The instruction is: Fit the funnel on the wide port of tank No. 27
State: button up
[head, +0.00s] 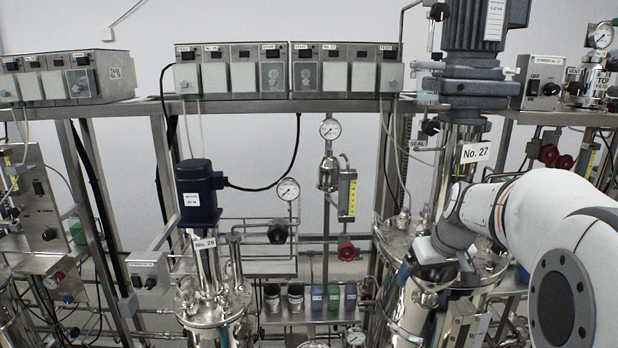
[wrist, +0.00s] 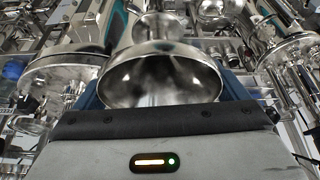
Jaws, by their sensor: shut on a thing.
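The shiny steel funnel (wrist: 160,85) fills the middle of the wrist view, its wide mouth facing the camera. My gripper (wrist: 160,68) is shut on it, with a blue finger on either side. In the head view my gripper (head: 437,250) is over the lid of tank No. 27 (head: 396,246), a polished steel vessel at the right. The label "No. 27" (head: 475,152) is on the stirrer column above it. In the head view I cannot clearly tell the funnel from the steel fittings around it. The wide port cannot be made out, nor whether the funnel touches it.
The stirrer motor and column (head: 470,75) rise behind my gripper. Tank No. 29 (head: 215,300) with its blue motor (head: 198,190) stands left. A shelf with cups and coloured bottles (head: 333,297) lies between the tanks. A gauge (head: 330,129) and flowmeter (head: 347,195) hang behind.

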jog(key=w+a+f, duration=0.1)
jog(key=a+f, duration=0.2)
jog(key=f, duration=0.5)
jog(key=w+a+f+m, duration=0.1)
jog(key=w+a+f, duration=0.15)
jog(key=f, duration=0.55)
jog(key=w+a+f, duration=0.1)
jog(key=a+f, duration=0.3)
jog(key=f, duration=0.4)
jog(key=s+f+b, duration=0.4)
jog(key=f, duration=0.6)
jog(key=shift+s+a+f+m+h, duration=0.2)
jog(key=shift+s+f+m+h, duration=0.1)
jog(key=shift+s, duration=0.05)
